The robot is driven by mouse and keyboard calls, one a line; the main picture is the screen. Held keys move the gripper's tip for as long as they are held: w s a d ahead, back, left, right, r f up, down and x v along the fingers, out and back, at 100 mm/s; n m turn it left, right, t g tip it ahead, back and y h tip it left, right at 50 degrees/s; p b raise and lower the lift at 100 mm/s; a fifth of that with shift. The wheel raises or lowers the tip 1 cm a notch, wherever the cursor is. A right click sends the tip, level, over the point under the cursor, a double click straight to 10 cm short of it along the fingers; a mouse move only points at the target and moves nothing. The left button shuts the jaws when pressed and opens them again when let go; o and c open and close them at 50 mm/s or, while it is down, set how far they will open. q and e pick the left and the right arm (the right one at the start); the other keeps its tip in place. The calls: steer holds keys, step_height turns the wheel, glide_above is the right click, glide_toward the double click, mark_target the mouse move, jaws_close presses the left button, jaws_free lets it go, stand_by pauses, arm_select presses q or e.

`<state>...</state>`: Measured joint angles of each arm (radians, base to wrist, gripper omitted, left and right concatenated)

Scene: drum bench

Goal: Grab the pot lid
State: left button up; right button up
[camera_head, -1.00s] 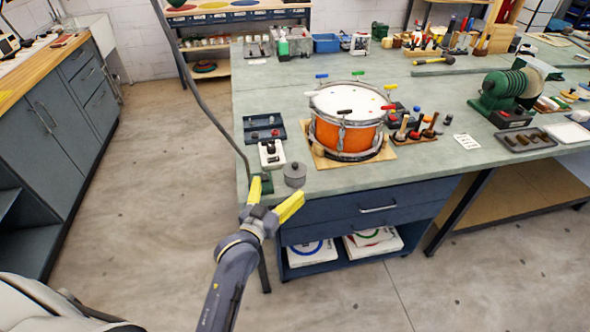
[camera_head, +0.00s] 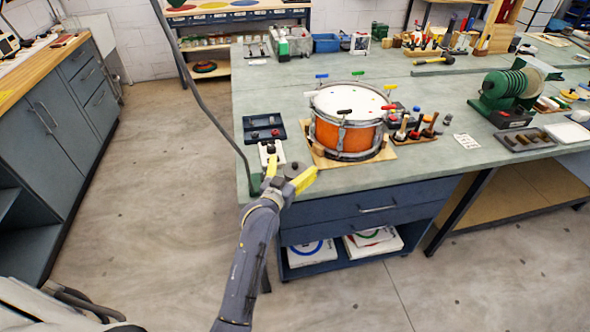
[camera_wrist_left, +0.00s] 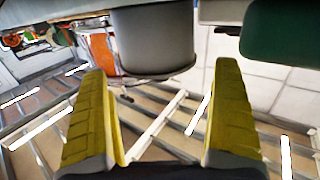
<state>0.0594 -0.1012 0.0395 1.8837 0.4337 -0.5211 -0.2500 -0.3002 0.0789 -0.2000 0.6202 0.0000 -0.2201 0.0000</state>
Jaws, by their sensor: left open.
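A small grey round pot (camera_head: 293,170) with a lid and small knob stands at the near left corner of the green bench top. In the left wrist view, its grey cylinder (camera_wrist_left: 153,40) shows at the top, ahead of and between my finger tips. My left gripper (camera_head: 288,171) has yellow fingers, spread open on either side of the pot in the head view. In the wrist view, the open gripper (camera_wrist_left: 164,68) holds nothing. Whether a finger touches the pot is unclear. My right gripper is not in view.
A white block with dark knobs (camera_head: 270,152) and a dark tray (camera_head: 264,130) stand just behind the pot. An orange drum (camera_head: 345,138) on a wooden board is to the right. A dark cable hangs at the left bench edge. The front bench strip right of the pot is clear.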

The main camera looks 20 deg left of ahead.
arm_select(q)
steer(key=shift+w, duration=0.7)
steer(key=c, duration=1.2)
